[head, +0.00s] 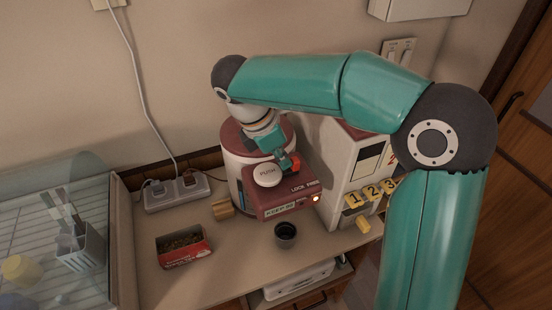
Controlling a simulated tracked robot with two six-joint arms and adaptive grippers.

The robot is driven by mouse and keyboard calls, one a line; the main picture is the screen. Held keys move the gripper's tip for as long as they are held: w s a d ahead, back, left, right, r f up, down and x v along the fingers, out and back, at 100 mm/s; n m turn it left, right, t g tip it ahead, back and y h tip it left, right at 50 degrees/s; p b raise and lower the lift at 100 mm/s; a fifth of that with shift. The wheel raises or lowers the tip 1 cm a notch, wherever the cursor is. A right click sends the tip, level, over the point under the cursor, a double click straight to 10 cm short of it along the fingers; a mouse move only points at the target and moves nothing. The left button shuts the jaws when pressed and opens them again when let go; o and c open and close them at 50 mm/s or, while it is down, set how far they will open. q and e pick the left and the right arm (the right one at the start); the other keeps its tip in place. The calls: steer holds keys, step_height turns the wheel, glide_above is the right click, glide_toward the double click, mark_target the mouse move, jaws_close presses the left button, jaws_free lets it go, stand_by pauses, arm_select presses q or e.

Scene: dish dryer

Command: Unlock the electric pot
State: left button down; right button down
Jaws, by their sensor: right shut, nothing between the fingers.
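The electric pot (243,167) stands on the counter, white-bodied with a dark red lid and front panel. My right gripper (292,165) is over the pot's top, just behind and right of the PUSH button, shut and empty. Its tips are close to the panel's upper part; I cannot tell whether they touch it. My left gripper is out of view.
A white dispenser (345,160) numbered 1, 2, 3 stands right of the pot. A dark cup (286,235) is in front of the pot, and a red box (184,246) is at front left. A power strip (177,192) lies behind. A dish dryer (120,240) is at left.

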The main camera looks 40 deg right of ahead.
steer(key=shift+s+d, duration=0.25)
steer(key=shift+d, duration=0.75)
steer(key=shift+a, duration=0.1)
steer(key=shift+r, duration=0.15)
steer(key=shift+w+r, duration=0.1)
steer(key=shift+r, duration=0.1)
steer(key=v, duration=1.1)
steer(key=shift+a, duration=0.4)
